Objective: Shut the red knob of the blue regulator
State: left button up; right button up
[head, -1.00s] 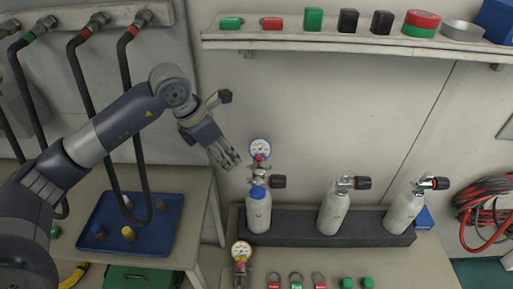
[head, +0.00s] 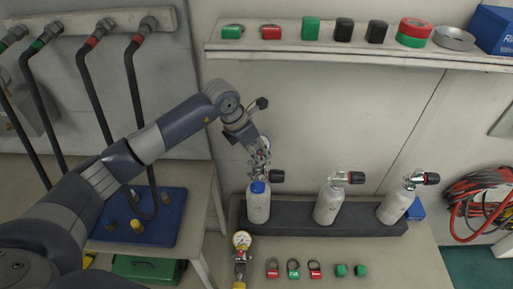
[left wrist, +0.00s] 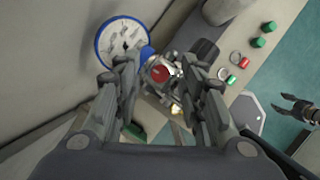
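The blue regulator shows in the left wrist view as a white gauge with a blue rim (left wrist: 122,42). Its red knob (left wrist: 160,74) sits right of the gauge, between the spread fingers of my left gripper (left wrist: 164,84). The fingers stand apart on both sides of the knob; whether they touch it cannot be told. In the head view my left gripper (head: 260,157) is over the left cylinder (head: 258,206) with the blue collar and hides most of the gauge and the knob. My right gripper (left wrist: 285,104) shows small at the right of the left wrist view, its fingertips apart.
Two more cylinders (head: 329,205) (head: 395,207) stand in the dark rack (head: 300,222). A shelf (head: 340,52) runs above. A blue tray (head: 165,218) is at left.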

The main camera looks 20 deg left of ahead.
pick_arm(q)
grip_shut()
jog(key=shift+f+m+b, duration=0.15)
jog(key=shift+m+b, duration=0.15)
jog(key=shift+b, duration=0.45)
jog(key=shift+m+h+b, duration=0.3)
jog(key=shift+m+b, duration=0.1)
jog(key=shift+r, duration=0.2)
grip_release()
